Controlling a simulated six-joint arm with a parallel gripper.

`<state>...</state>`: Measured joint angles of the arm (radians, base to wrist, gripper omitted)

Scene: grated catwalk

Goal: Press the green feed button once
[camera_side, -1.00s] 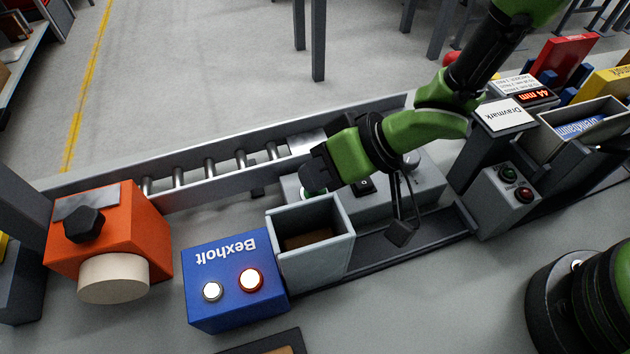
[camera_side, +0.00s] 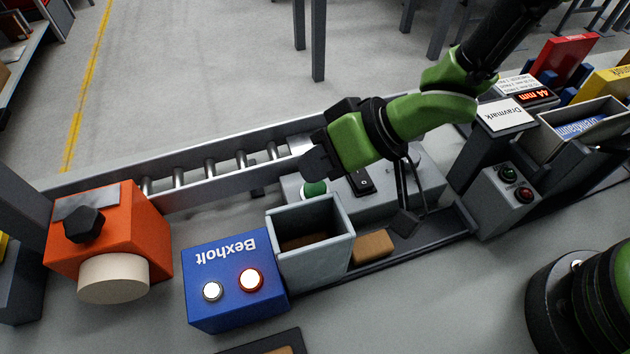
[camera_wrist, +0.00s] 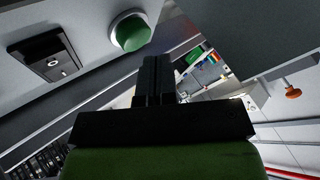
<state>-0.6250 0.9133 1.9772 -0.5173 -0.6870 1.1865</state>
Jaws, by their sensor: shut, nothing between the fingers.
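The green feed button (camera_side: 314,188) sits in a pale ring on a grey control box (camera_side: 429,183), behind the open-topped grey bin. In the wrist view the green button (camera_wrist: 131,32) stands out from the panel, beyond my fingertips and a little left of them. My gripper (camera_side: 318,160) is shut and empty. It hangs above the button, apart from it. In the wrist view my gripper (camera_wrist: 153,68) shows its dark fingers together. A black rocker switch (camera_side: 359,182) is on the same box to the right of the button.
A grey bin (camera_side: 343,236) stands in front of the button. A tan block (camera_side: 372,247) lies on the dark track right of the bin. A blue Bexholt box (camera_side: 229,291) is left of the bin. A roller conveyor (camera_side: 213,177) runs behind. An orange unit (camera_side: 126,224) stands far left.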

